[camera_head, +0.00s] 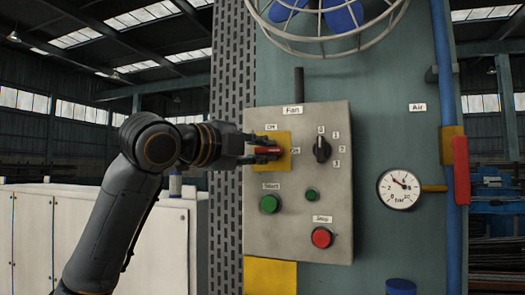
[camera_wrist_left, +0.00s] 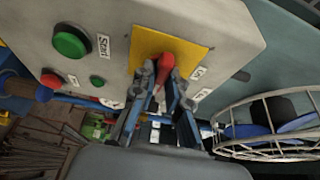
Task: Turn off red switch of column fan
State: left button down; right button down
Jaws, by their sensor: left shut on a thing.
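The red switch (camera_head: 264,151) is a red handle on a yellow plate (camera_head: 285,138) at the upper left of the grey fan panel. The handle lies roughly level, its end towards the small label on the right; a label reading "Off" sits above the plate. My left gripper (camera_head: 271,150) reaches in from the left and is shut on the handle. In the left wrist view the red switch (camera_wrist_left: 166,62) sits between the two fingers of my left gripper (camera_wrist_left: 164,78). The fingers hide part of the handle. My right gripper is not in view.
The fan panel (camera_head: 335,245) also carries a black rotary knob (camera_head: 322,149), a green button (camera_head: 269,204), a small green light (camera_head: 312,195) and a red stop button (camera_head: 321,237). The caged fan (camera_head: 325,20) is above. A gauge (camera_head: 400,188) and blue pipe (camera_head: 444,90) are right.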

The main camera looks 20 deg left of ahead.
pick_arm(q)
jog(key=shift+f, duration=0.1)
jog(key=n+t+y+b, duration=0.2)
jog(key=n+b, duration=0.2)
jog(key=n, duration=0.3)
jog(key=n+t+y+b, duration=0.2)
jog(key=n+b, duration=0.2)
jog(key=n, duration=0.3)
jog(key=n+t+y+b, duration=0.2)
jog(key=n+b, duration=0.2)
jog(key=n, duration=0.4)
jog(key=shift+d+f+y, duration=0.3)
jog(key=shift+d+f, duration=0.05)
jog(key=shift+d, duration=0.05)
jog(key=shift+r+n+b, duration=0.1)
jog(key=shift+n+b, duration=0.2)
jog(key=shift+n, duration=0.1)
jog(key=c, duration=1.3)
grip_release()
jog(key=shift+c, duration=0.2)
